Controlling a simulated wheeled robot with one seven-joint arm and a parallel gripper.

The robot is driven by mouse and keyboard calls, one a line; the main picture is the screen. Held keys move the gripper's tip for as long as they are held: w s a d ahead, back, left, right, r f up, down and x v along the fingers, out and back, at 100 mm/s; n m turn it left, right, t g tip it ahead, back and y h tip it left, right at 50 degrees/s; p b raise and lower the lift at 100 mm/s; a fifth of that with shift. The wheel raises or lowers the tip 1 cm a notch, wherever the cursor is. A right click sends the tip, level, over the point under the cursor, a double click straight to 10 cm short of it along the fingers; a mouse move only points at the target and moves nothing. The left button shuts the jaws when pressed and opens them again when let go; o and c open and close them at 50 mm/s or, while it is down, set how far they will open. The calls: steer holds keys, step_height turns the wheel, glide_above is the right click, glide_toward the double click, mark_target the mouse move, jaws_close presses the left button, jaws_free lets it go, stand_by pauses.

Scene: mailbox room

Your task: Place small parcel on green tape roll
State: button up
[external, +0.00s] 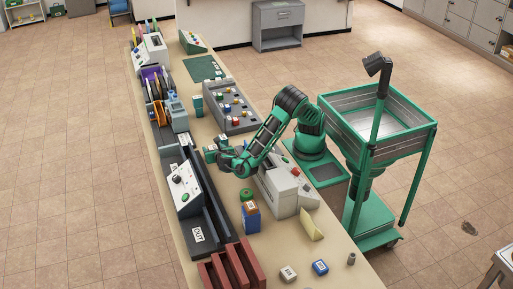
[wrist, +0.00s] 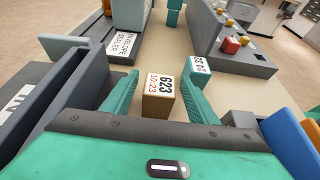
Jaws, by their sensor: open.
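A small tan parcel (wrist: 158,100) with a white label reading 623 stands on the table in the wrist view. My gripper (wrist: 160,82) is open, with one green finger on each side of the parcel; I cannot tell whether they touch it. In the external view my gripper (external: 212,151) is low over the table, and the parcel is too small to make out there. A green roll (external: 246,194), which looks like the tape roll, lies nearer the camera beside a blue and orange box. It does not clearly show in the wrist view.
A second small teal and white box (wrist: 197,66) stands just beyond my right finger. A grey button panel (external: 230,107) lies beyond. Dark trays and a white control box (external: 184,188) line the left side. A grey machine (external: 287,187) stands at right.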

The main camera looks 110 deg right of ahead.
mark_target(212, 147)
steer(key=shift+a+r, duration=0.2)
steer(key=shift+a, duration=0.25)
steer(key=v, duration=0.2)
steer(key=shift+a+r, duration=0.1)
steer(key=shift+r, duration=0.3)
step_height(212, 147, up, 5)
steer(key=shift+r, duration=0.1)
steer(key=shift+o, duration=0.4)
steer(key=shift+r, duration=0.55)
steer(key=shift+r, duration=0.1)
